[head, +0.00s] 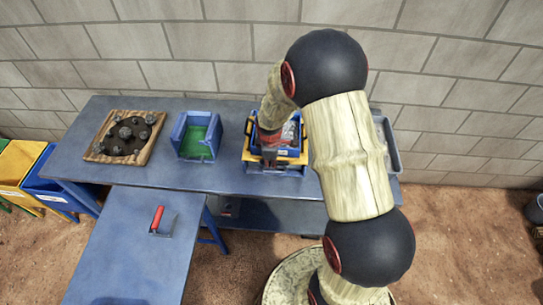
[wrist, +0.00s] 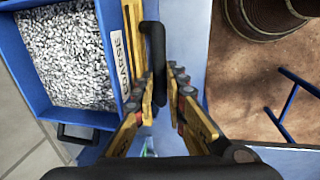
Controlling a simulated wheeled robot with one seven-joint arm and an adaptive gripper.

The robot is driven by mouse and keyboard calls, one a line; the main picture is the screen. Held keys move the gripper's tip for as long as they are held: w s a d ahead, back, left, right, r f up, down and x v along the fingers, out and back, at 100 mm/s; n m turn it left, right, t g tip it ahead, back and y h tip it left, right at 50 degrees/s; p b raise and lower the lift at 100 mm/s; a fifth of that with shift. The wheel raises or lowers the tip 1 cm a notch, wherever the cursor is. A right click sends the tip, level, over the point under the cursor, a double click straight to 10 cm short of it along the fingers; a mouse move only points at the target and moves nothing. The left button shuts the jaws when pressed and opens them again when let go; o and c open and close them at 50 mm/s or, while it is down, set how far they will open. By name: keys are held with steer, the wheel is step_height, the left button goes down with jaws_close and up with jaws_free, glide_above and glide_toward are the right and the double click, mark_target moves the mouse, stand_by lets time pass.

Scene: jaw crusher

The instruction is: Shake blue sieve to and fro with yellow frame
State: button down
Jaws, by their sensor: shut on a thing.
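The blue sieve (head: 286,135) sits in the yellow frame (head: 252,157) on the blue table, partly hidden behind my arm. In the wrist view the blue sieve (wrist: 38,58) holds grey-white gravel, and a label reading "COARSE" is on its right side. The yellow frame (wrist: 133,35) runs along that side, with a black handle (wrist: 157,50) standing out from it. My gripper (wrist: 158,92) is shut on the black handle, which lies between its two fingers. In the head view my gripper (head: 269,148) is at the front of the frame.
A wooden board (head: 104,153) with dark stones and a blue box (head: 181,133) with a green inside stand left on the table. A grey tray (head: 392,152) is at right. A red-handled tool (head: 158,218) lies on the front table. A block wall closes the back.

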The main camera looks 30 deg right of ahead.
steer(key=c, duration=1.9)
jaws_free()
steer(key=shift+o, duration=0.5)
step_height(320, 180, up, 12)
steer(key=s+a, duration=0.1)
steer(key=s, duration=0.1)
steer(key=shift+a, duration=0.15)
steer(key=shift+f, duration=0.1)
